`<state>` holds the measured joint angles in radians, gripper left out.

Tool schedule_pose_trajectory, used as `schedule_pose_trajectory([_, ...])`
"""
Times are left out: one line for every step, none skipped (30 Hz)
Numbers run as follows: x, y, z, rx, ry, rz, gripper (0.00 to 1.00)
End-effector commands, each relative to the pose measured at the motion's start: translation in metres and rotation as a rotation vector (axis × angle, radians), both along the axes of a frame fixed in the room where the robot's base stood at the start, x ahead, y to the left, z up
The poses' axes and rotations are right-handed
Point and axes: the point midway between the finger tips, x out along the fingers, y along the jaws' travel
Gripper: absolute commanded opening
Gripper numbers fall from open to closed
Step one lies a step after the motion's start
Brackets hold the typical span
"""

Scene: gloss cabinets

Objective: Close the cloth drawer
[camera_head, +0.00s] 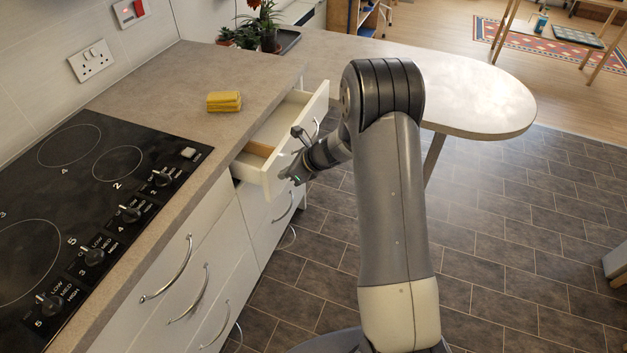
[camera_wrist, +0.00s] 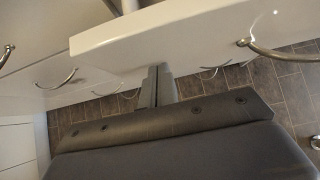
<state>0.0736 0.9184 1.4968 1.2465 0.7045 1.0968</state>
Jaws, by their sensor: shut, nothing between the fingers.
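The cloth drawer (camera_head: 272,138) is pulled well out from under the counter. Its white front (camera_head: 320,101) carries a curved metal handle (camera_head: 316,128). A tan wooden piece (camera_head: 260,149) shows inside. My gripper (camera_head: 293,165) is at the outer side of the front, near its nearer end, away from the handle. In the wrist view the drawer front (camera_wrist: 180,38) spans the top, with its handle (camera_wrist: 272,50) at right. My gripper's fingers (camera_wrist: 156,84) are together and empty, just below the panel's edge. I cannot tell whether they touch it.
A folded yellow cloth or sponge (camera_head: 224,102) lies on the counter (camera_head: 180,85). A black hob (camera_head: 90,190) is at left. Handled cabinet fronts (camera_head: 200,285) run below the counter. A rounded tabletop (camera_head: 470,90) juts out at back right. The tiled floor (camera_head: 520,250) is open at right.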

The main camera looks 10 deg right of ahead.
Motion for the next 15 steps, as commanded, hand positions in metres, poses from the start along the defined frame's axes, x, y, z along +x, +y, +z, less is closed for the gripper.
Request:
schedule_pose_trajectory([0.008, 0.014, 0.001, 0.0, -0.002, 0.006, 0.0])
schedule_pose_trajectory([0.012, 0.021, 0.001, 0.0, -0.001, 0.005, 0.0])
schedule_pose_trajectory([0.018, 0.029, 0.001, 0.0, -0.002, 0.006, 0.0])
schedule_pose_trajectory([0.022, 0.035, 0.002, 0.0, -0.001, 0.005, 0.0])
schedule_pose_trajectory([0.026, 0.041, 0.001, 0.0, -0.001, 0.005, 0.0])
schedule_pose_trajectory([0.031, 0.049, 0.001, 0.0, -0.001, 0.005, 0.0])
schedule_pose_trajectory([0.035, 0.053, 0.002, -0.001, -0.001, 0.004, 0.0])
schedule_pose_trajectory([0.039, 0.059, 0.002, -0.001, -0.001, 0.004, 0.0])
schedule_pose_trajectory([0.043, 0.065, 0.001, 0.0, -0.001, 0.004, 0.0])
schedule_pose_trajectory([0.046, 0.069, 0.002, 0.001, -0.001, 0.003, 0.0])
schedule_pose_trajectory([0.049, 0.074, 0.002, 0.0, -0.001, 0.004, 0.0])
schedule_pose_trajectory([0.052, 0.079, 0.001, 0.0, 0.0, 0.003, 0.0])
schedule_pose_trajectory([0.055, 0.082, 0.001, 0.0, -0.001, 0.004, 0.0])
schedule_pose_trajectory([0.057, 0.085, 0.001, -0.001, -0.001, 0.003, 0.0])
schedule_pose_trajectory([0.06, 0.089, 0.001, 0.0, 0.0, 0.001, 0.0])
